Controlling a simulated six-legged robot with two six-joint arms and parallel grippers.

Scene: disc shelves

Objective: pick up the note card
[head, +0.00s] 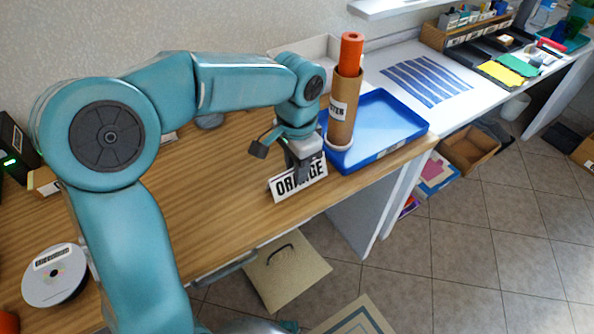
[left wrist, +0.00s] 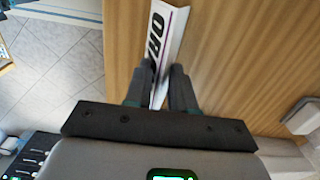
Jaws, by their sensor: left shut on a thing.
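The note card (head: 287,187) is a white folded card with black letters reading "ORANGE". It stands near the front edge of the wooden desk in the head view. My left gripper (head: 303,172) comes down on it from above, and its fingers are shut on the card, covering part of the lettering. In the left wrist view the card (left wrist: 163,35) runs between the two fingers (left wrist: 160,85), over the wood. I cannot tell whether the card still touches the desk. My right gripper is not in view.
A blue tray (head: 401,140) lies right of the card, with a cardboard tube (head: 343,112) holding an orange roll (head: 350,54) standing by its left side. A disc (head: 55,280) lies at the desk's left. The wooden desk (head: 215,180) is mostly clear in the middle.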

